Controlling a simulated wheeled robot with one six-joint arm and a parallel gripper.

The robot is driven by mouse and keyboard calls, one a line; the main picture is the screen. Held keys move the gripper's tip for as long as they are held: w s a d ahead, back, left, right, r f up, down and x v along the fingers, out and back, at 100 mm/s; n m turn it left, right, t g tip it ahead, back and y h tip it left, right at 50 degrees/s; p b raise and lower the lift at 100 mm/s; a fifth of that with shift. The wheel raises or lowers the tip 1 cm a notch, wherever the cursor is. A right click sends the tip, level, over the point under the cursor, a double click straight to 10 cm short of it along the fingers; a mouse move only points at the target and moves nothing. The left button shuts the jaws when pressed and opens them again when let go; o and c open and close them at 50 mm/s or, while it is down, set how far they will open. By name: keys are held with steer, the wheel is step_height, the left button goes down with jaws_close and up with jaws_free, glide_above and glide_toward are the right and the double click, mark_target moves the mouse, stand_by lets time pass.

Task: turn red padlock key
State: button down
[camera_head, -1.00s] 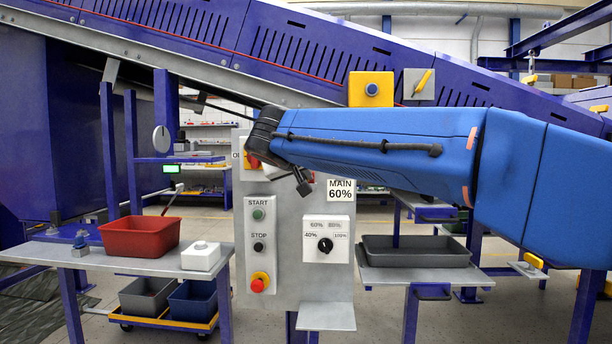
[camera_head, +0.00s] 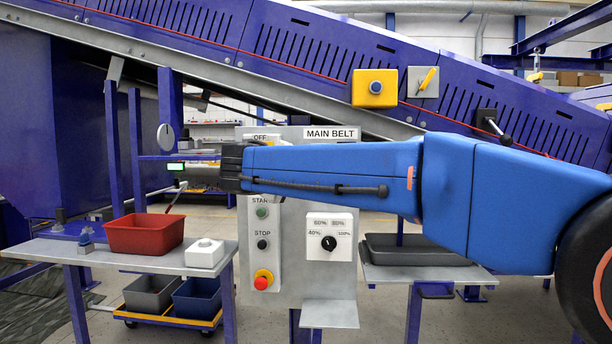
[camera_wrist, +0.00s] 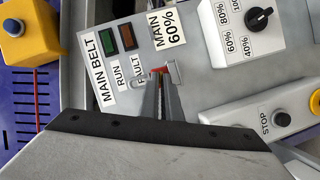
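In the wrist view my gripper (camera_wrist: 160,84) reaches the grey control panel (camera_wrist: 205,85), its two narrow grey fingers close together. A small red part (camera_wrist: 160,70), perhaps of the red padlock, shows at the fingertips, beside a light grey fitting (camera_wrist: 174,72). The fingers cover most of the red part, and no key can be made out. I cannot tell whether they grip anything.
The panel carries a speed knob (camera_head: 329,243), a start button (camera_head: 262,212), a stop button (camera_head: 263,244) and a red emergency button (camera_head: 262,283). A red bin (camera_head: 145,236) and a white box (camera_head: 205,253) stand on the left table. A dark tray (camera_head: 415,250) is right.

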steer(key=shift+n, duration=0.3)
stand_by(0.4)
steer(key=c, duration=2)
jaws_free()
steer(key=shift+f, duration=0.1)
